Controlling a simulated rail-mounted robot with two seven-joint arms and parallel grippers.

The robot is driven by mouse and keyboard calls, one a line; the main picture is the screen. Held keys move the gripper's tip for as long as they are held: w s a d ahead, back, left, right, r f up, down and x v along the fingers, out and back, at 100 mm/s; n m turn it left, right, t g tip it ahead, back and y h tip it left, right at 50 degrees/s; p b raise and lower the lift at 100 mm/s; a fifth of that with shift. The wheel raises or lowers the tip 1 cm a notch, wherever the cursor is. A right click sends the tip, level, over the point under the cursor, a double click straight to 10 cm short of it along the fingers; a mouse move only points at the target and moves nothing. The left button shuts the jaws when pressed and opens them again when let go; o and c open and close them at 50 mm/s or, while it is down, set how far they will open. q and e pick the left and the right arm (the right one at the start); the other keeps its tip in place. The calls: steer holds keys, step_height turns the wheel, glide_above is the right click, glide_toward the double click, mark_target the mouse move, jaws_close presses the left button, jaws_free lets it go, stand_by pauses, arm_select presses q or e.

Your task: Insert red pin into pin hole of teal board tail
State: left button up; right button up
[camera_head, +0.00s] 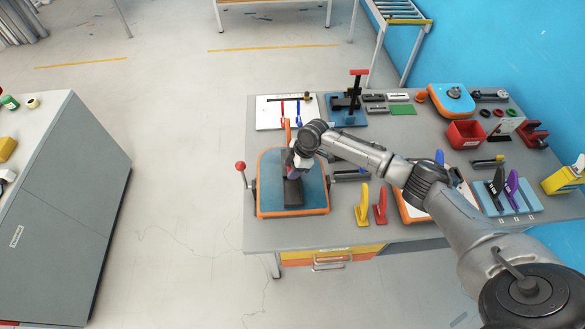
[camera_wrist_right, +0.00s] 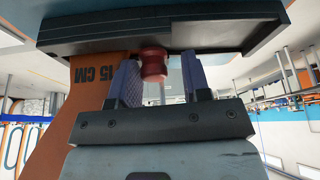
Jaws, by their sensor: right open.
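The teal board (camera_head: 313,200) with an orange rim lies at the table's near left corner. A dark block (camera_head: 292,192) sits on it, and an orange upright piece (camera_head: 287,130) stands at its back edge. My right gripper (camera_head: 296,163) is over the board, close to the dark block. In the right wrist view the gripper (camera_wrist_right: 158,78) is open, with its two fingers on either side of the red pin (camera_wrist_right: 153,63). The pin's head is at the dark bar (camera_wrist_right: 170,25). Whether it sits in a hole is hidden. My left gripper is not in view.
An orange piece marked "15 CM" (camera_wrist_right: 95,90) is close beside the fingers. A red-knobbed lever (camera_head: 240,166) stands at the board's left. Yellow (camera_head: 362,205) and red (camera_head: 380,207) clips stand to the right. A white board (camera_head: 270,113) with tools lies behind.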

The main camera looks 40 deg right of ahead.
steer(key=v, duration=1.4)
steer(key=shift+b, duration=0.4)
